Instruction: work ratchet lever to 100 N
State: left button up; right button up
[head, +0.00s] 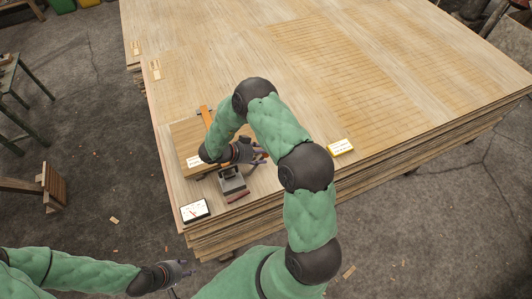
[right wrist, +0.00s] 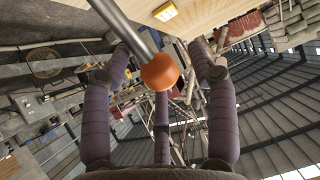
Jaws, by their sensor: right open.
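The ratchet lever shows in the right wrist view as a grey metal rod (right wrist: 128,28) ending in an orange ball knob (right wrist: 160,73). My right gripper (head: 262,156) is open, its purple-wrapped fingers spread on both sides of the knob with visible gaps; no grip shows. In the head view my right arm and hand hide most of the lever. A grey and red ratchet body (head: 232,184) sits below the hand. An orange strap (head: 206,117) shows beyond it. A white dial gauge (head: 194,210) lies at the stack's near left corner, its reading too small to tell. My left gripper (head: 180,273) hangs off the stack.
A wooden stool (head: 50,187) and a green-framed table (head: 12,75) stand at left on the concrete floor.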

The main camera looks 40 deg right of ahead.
jog(key=shift+a, duration=0.1)
jog(key=shift+p+v, duration=0.85)
jog(key=shift+v, duration=0.25)
jog(key=p+v, duration=0.2)
jog(key=v, duration=0.2)
jog(key=shift+a+r+p, duration=0.2)
jog(key=shift+a+p, duration=0.05)
jog(key=shift+p, duration=0.1)
